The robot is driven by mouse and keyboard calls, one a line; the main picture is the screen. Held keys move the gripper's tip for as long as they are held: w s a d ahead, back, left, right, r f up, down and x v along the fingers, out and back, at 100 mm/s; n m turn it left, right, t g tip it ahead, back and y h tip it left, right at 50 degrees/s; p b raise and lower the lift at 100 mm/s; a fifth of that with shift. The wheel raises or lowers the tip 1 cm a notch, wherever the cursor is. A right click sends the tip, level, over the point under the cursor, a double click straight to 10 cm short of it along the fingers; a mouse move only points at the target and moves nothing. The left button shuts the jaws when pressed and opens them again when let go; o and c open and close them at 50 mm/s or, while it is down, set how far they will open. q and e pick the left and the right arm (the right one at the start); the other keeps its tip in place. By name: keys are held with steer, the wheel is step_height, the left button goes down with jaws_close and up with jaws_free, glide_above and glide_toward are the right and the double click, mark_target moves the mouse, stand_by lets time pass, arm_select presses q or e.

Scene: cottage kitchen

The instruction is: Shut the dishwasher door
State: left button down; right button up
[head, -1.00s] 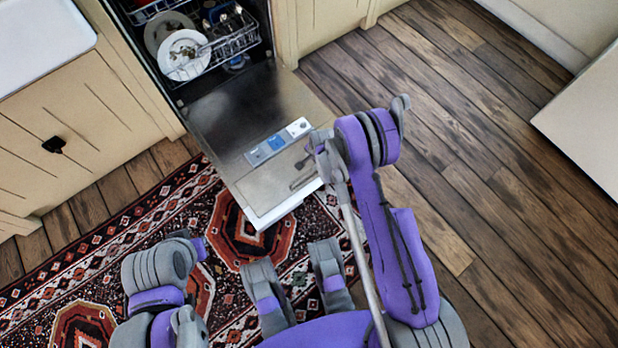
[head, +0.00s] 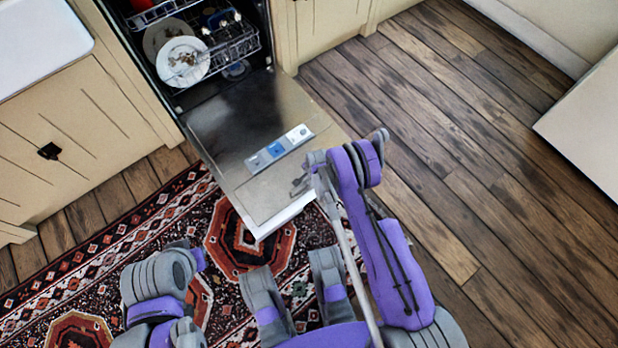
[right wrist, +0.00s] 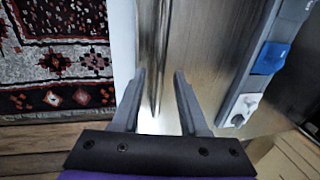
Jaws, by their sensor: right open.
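The dishwasher door (head: 235,125) hangs open, folded down from the dishwasher, with its steel inner face up. It carries a grey control strip (head: 280,147) with a blue label and has a pale outer edge (head: 285,217). My right gripper (head: 299,186) is over the door's outer right corner. In the right wrist view my gripper (right wrist: 160,76) is open, its two fingers apart with nothing held, and the door face (right wrist: 205,45) fills the space beyond them. I cannot tell whether the fingers touch the door. My left arm is folded at lower left; its gripper cannot be made out.
The dishwasher's lower rack (head: 235,45) holds plates (head: 182,62) and cutlery. Cream cabinets (head: 70,125) flank the opening. A patterned rug (head: 60,270) lies under the door's outer end. The wooden floor (head: 450,130) to the right is clear.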

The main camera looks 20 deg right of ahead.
steer(key=shift+c, duration=0.3)
jaws_close()
stand_by(1.1)
